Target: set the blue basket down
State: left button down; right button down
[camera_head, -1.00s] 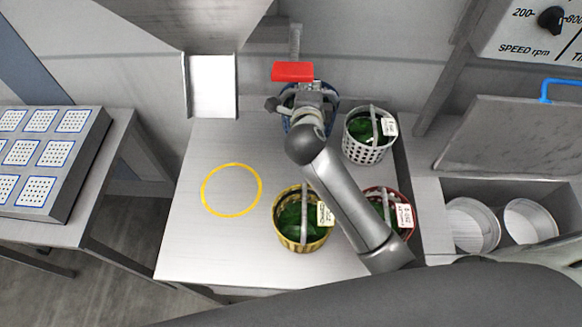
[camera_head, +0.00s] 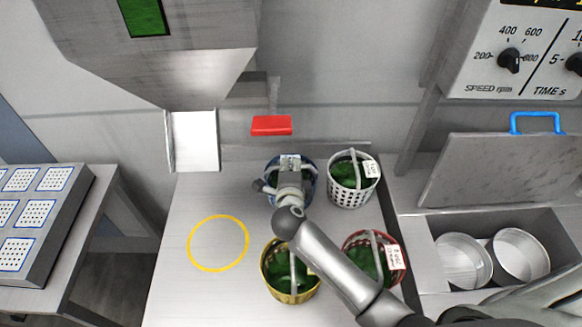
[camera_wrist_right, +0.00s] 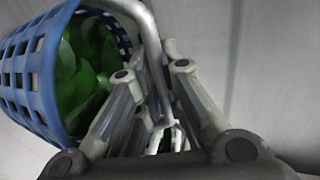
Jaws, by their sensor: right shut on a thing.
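The blue basket (camera_head: 311,186) holds greens and is at the back of the metal table in the head view, left of the white basket. My right gripper (camera_head: 290,172) is over it and hides much of it. In the right wrist view the blue basket (camera_wrist_right: 38,78) fills the left side, and its grey handle (camera_wrist_right: 150,45) runs between the fingers of my right gripper (camera_wrist_right: 152,92), which is shut on it. I cannot tell whether the basket's bottom touches the table. My left gripper is not in view.
The white basket (camera_head: 352,194), yellow basket (camera_head: 268,280) and red basket (camera_head: 401,269) stand on the table (camera_head: 185,295). A yellow ring (camera_head: 190,254) marks an empty spot at left. A red bar (camera_head: 271,125) is behind. A bin with round tins (camera_head: 463,261) is right.

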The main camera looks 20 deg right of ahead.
jog(key=c, duration=2)
grip_release()
jog(key=shift+f, duration=0.1)
jog(key=o, duration=0.4)
jog(key=shift+o, duration=0.2)
jog(key=b+v, duration=0.1)
jog(key=v, duration=1.1)
